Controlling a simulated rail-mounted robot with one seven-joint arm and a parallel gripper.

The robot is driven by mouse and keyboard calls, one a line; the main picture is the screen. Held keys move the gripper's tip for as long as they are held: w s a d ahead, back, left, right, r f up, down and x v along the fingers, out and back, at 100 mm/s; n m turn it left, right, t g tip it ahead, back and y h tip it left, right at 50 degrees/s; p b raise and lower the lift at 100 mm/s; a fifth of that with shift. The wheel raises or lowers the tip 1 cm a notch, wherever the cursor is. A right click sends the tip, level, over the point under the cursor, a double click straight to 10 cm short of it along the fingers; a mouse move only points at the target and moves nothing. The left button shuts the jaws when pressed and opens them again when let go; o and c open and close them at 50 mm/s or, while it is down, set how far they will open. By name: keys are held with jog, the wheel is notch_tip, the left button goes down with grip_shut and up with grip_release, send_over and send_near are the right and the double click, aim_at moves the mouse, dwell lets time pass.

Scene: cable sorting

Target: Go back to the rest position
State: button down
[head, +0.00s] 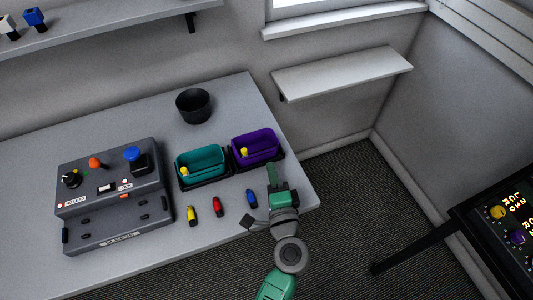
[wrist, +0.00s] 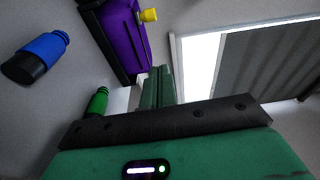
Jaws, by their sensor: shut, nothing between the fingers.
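My gripper (head: 272,172) is above the table's right front part, just in front of the purple bin. In the wrist view its two green fingers (wrist: 159,75) are together with nothing between them. The purple bin (head: 265,135) has a yellow connector (head: 244,152) in it, and both also show in the wrist view. A blue connector (head: 251,198) lies on the table left of my gripper. A green connector (wrist: 97,103) shows in the wrist view close to my gripper; in the head view my arm seems to hide it.
A teal bin (head: 207,153) with a yellow connector stands left of the purple one. Yellow (head: 192,215) and red (head: 217,207) connectors lie in front. A black cup (head: 194,106) and a grey control box (head: 112,197) stand on the table. A wall shelf (head: 342,73) is at back right.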

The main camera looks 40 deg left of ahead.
jog(key=shift+s+d+r, duration=0.1)
jog(key=shift+s+d, duration=0.1)
jog(key=shift+d, duration=0.4)
jog(key=shift+s+d, duration=0.4)
